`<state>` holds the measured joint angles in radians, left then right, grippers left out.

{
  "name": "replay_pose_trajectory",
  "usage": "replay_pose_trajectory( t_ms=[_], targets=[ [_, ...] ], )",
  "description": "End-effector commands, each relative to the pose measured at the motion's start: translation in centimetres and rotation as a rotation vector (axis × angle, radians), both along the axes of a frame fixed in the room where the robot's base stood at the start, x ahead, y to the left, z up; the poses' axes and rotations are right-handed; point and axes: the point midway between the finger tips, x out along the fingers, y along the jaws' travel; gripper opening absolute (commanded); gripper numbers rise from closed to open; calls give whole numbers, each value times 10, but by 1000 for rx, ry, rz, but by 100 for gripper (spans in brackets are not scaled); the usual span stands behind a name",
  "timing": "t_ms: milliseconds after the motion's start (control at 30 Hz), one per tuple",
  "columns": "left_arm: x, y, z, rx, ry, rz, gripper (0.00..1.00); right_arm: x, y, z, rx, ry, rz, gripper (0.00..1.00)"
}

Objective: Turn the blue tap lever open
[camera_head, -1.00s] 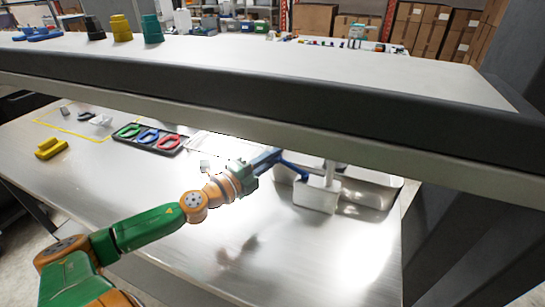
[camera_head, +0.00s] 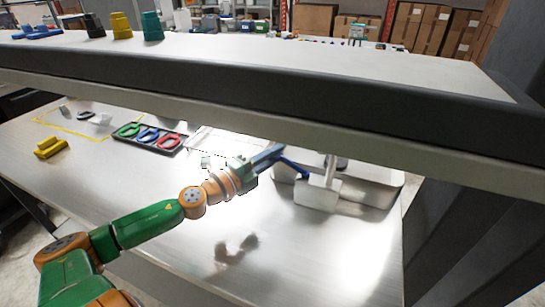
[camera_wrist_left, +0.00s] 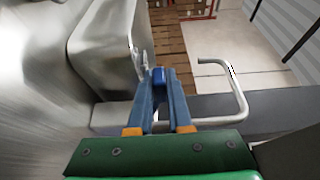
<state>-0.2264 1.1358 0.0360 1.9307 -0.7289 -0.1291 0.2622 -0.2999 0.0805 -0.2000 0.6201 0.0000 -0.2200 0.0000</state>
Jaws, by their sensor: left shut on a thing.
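The blue tap lever (camera_head: 293,167) shows in the head view as a short blue bar beside the upright tap (camera_head: 330,168) over the steel table. My left gripper (camera_head: 277,151) reaches it from the left, with its long blue fingers closed on the lever's end. In the left wrist view the lever (camera_wrist_left: 158,75) is a small blue block between the fingertips of my left gripper (camera_wrist_left: 160,84). The fingers hide part of the lever. My right gripper is in neither view.
A shelf (camera_head: 300,90) spans the space above the table. A white box (camera_head: 318,193) and a steel basin (camera_head: 372,190) sit by the tap. A tray (camera_head: 145,139) of coloured rings and a yellow block (camera_head: 50,147) stand left.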

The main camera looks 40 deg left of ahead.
Motion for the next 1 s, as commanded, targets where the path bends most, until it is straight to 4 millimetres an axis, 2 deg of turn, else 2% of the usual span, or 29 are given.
replay_pose_trajectory(
  t_ms=[33,100,200,367,700,733,800,833,1000],
  targets=[
    [4,1,-10,4,-3,-30,0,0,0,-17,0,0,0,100],
    [9,3,-12,5,-5,-93,0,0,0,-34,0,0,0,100],
    [16,2,-9,3,-4,-171,0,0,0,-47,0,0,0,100],
    [19,3,-4,1,-1,-235,0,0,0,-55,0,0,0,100],
    [19,2,-1,0,0,-248,0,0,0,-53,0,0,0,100],
    [19,2,-1,0,0,-248,25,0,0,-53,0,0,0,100],
    [19,2,-1,0,0,-247,44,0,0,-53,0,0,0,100],
    [19,2,-1,0,0,-247,48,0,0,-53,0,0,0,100],
    [19,2,-1,-1,-1,-246,48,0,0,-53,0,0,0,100]
  ],
)
